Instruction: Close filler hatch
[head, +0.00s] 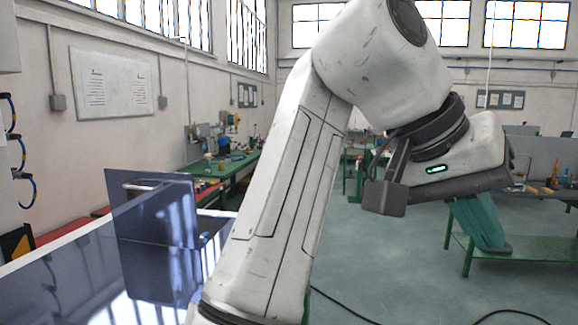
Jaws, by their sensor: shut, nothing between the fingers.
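The filler hatch (160,212) is a dark blue flat panel with a pale bar handle near its upper left. It stands raised, roughly upright, on the glossy dark blue top of the generator (75,285) at the left in the head view. The top mirrors the panel below it. The filler opening cannot be made out. My gripper (488,246), with teal fingers, hangs at the right, pointing down. It is shut and empty, well apart from the hatch, with my arm between them in the picture.
A green workbench with tools (232,165) runs along the left wall. Another green bench (515,258) stands behind my gripper at the right. Black cables (345,308) lie on the open grey-green floor. Blue hoses (22,160) hang at the far left.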

